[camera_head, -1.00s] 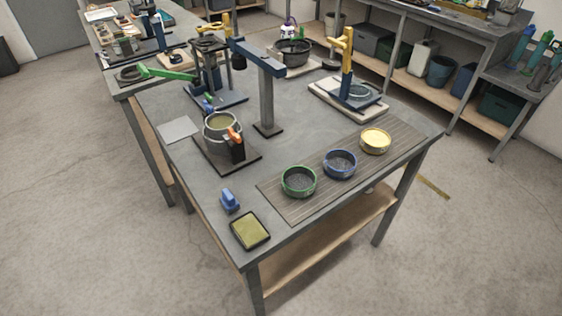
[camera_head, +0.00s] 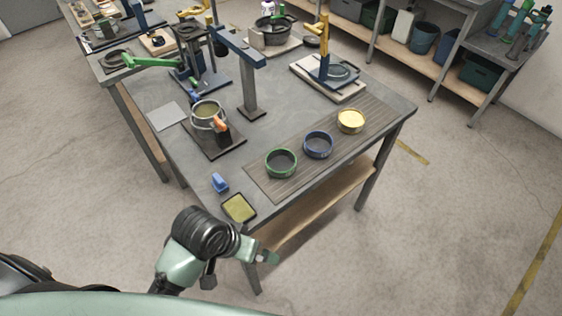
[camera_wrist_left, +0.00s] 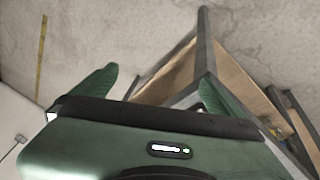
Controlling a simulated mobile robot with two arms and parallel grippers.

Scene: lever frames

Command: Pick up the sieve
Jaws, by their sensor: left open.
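Three round shallow sieve-like pans stand in a row on a ribbed dark mat (camera_head: 265,182) along the table's front edge in the head view. One is green-rimmed (camera_head: 281,163), one blue-rimmed (camera_head: 318,145), one yellow (camera_head: 351,121). My left gripper (camera_head: 268,257) is low in the head view, in front of the table's near corner and apart from all three pans. In the left wrist view its two green fingers (camera_wrist_left: 155,92) are wide apart with nothing between them. The pans do not show in that view. My right gripper is out of view.
The grey table (camera_head: 290,100) also holds a pot (camera_head: 207,115) on a dark plate, a post with a crossarm (camera_head: 250,85), a blue block (camera_head: 220,182) and a yellow-green pad (camera_head: 239,208). A wooden lower shelf (camera_head: 318,205) lies under the tabletop.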

